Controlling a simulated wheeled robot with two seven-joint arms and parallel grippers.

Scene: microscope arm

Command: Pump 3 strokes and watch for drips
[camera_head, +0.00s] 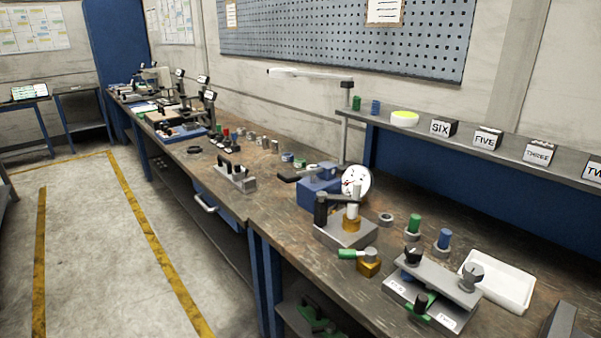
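A blue box-shaped unit (320,192) stands on the workbench near the middle of the view. A black-ended lever (292,176) reaches out to its left, and it may be the pump. A white round dial (356,181) stands beside it on the right; its reading is too small to tell. In front is a grey block (346,235) with a black upright knob (321,208) and a brass fitting (351,222). No drips can be made out at this size. Neither of my grippers is in view.
A grey plate fixture (436,280) and a white tray (500,284) lie at the right. A green-handled brass piece (367,262) is near the bench's front edge. Green (413,226) and blue (443,240) cylinders stand behind. Numbered blocks (488,138) line the shelf. Floor at left is clear.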

